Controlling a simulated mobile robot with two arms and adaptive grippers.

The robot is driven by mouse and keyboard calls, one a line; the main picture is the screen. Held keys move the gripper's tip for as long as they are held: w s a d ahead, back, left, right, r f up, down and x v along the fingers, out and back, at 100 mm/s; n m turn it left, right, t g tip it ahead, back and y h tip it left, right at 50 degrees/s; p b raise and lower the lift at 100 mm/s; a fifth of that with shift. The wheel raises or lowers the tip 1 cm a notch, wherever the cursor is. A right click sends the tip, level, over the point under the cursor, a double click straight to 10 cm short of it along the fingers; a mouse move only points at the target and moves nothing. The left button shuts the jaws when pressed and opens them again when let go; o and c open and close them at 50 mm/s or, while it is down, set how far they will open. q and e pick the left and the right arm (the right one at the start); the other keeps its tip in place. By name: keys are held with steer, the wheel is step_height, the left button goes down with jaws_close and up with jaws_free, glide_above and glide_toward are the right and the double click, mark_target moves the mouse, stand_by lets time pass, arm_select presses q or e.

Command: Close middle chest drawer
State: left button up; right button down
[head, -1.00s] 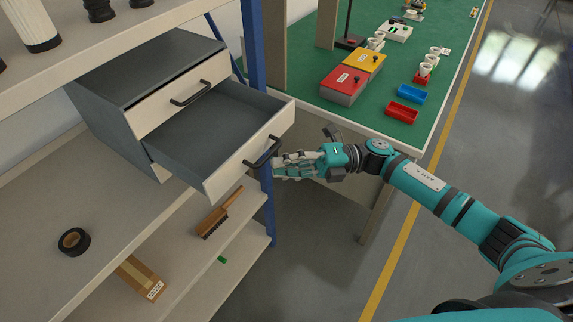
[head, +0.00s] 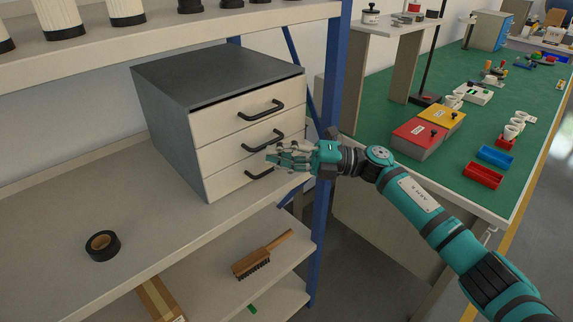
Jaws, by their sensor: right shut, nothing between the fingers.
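The grey chest (head: 168,95) stands on the shelf with three cream drawer fronts, each with a black bar handle. The middle drawer (head: 222,151) is flush with the fronts above and below it. The top drawer (head: 225,118) and bottom drawer (head: 228,182) also look shut. My right gripper (head: 272,154) is shut and empty, its fingertips in front of the chest between the middle handle (head: 258,142) and the bottom handle. It partly hides the right side of the lower fronts. I cannot tell if it touches the chest. My left gripper is out of view.
A black tape roll (head: 102,245) lies on the shelf left of the chest. A brush (head: 262,254) lies on a lower shelf. A blue rack post (head: 325,170) stands close by my right gripper. A green-topped bench (head: 470,120) with boxes is at the right.

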steer(key=shift+w+r, duration=0.1)
steer(key=shift+r, duration=0.2)
steer(key=shift+d, duration=0.1)
